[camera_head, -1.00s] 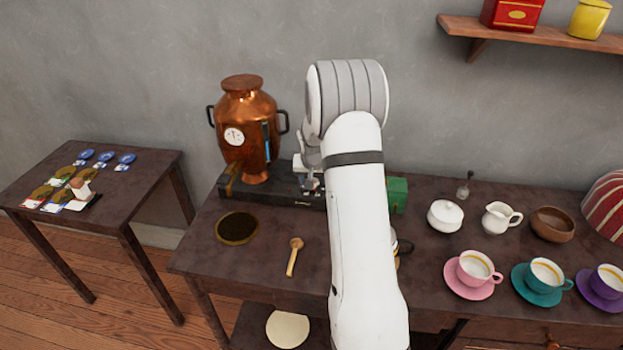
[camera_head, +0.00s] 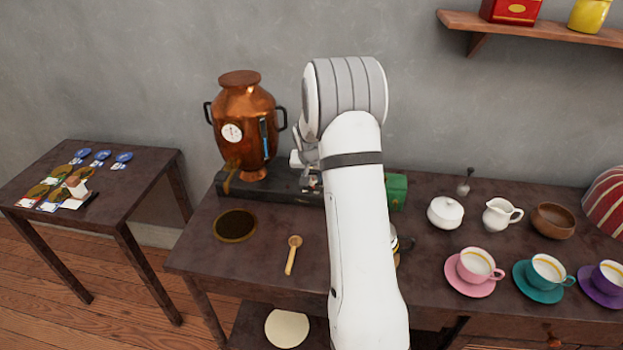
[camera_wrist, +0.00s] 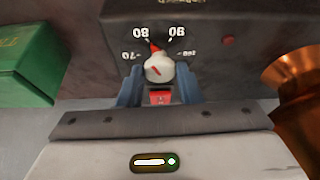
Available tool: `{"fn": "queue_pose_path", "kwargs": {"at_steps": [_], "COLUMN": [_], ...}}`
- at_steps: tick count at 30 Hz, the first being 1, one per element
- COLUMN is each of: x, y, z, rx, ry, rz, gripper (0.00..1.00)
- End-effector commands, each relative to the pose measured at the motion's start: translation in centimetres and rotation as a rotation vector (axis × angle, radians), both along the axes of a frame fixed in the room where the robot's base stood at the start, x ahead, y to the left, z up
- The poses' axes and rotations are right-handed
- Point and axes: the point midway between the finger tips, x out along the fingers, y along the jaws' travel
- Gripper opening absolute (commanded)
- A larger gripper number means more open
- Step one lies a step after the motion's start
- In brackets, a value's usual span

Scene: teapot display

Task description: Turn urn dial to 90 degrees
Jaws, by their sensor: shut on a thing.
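The copper urn (camera_head: 250,108) stands on a dark base (camera_head: 270,188) at the back of the table. In the wrist view, the urn dial (camera_wrist: 160,67) is a pale round knob with red marks on the front of the dark base. Its scale shows 70, 80, 90 and 100. A red pointer at the knob's top sits between 80 and 90, nearer 80. My gripper (camera_wrist: 158,76) is shut on the knob, with one bluish finger on each side. In the head view my arm mostly hides the gripper and dial. Part of the urn's copper side (camera_wrist: 298,85) shows at right.
A green box (camera_wrist: 28,62) is close by on the left in the wrist view. It also shows right of my arm in the head view (camera_head: 397,191). A wooden spoon (camera_head: 292,255) and a dark round mat (camera_head: 235,226) lie in front of the base.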

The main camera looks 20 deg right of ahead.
Motion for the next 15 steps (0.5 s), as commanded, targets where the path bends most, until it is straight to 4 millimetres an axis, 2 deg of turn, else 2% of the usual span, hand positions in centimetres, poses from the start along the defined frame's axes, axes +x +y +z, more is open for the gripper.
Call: {"fn": "queue_pose_path", "kwargs": {"at_steps": [7, 15], "x": [0.41, 0.61], "y": [0.18, 0.33], "z": [-0.69, -0.45], "rx": [-0.003, -0.002], "ry": [-0.011, -0.012], "rz": [-0.165, -0.419], "gripper": [0.09, 0.09]}}
